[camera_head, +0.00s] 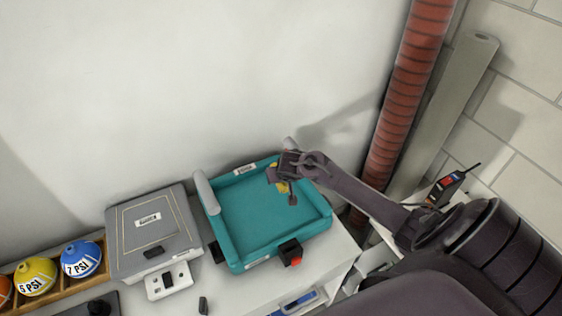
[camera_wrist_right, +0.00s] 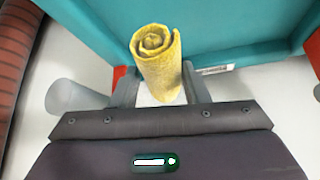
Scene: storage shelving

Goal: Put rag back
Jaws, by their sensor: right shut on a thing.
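A rolled yellow rag (camera_wrist_right: 158,70) stands between the fingers of my right gripper (camera_wrist_right: 158,92) in the right wrist view. The gripper is shut on it. In the head view a bit of the yellow rag (camera_head: 282,187) shows beside my right gripper (camera_head: 284,186), at the upper right part of a teal tray (camera_head: 211,226). The tray's teal wall (camera_wrist_right: 225,30) fills the top of the wrist view. I cannot tell whether the rag touches the tray floor. My left gripper is not in view.
A grey case (camera_head: 130,222) and a white panel (camera_head: 169,282) stand left of the tray. Yellow (camera_head: 36,277) and blue (camera_head: 80,259) balls sit in a wooden rack at the far left. A red ribbed pipe (camera_head: 405,90) rises at the right. A black and red block (camera_head: 290,252) is at the tray's front edge.

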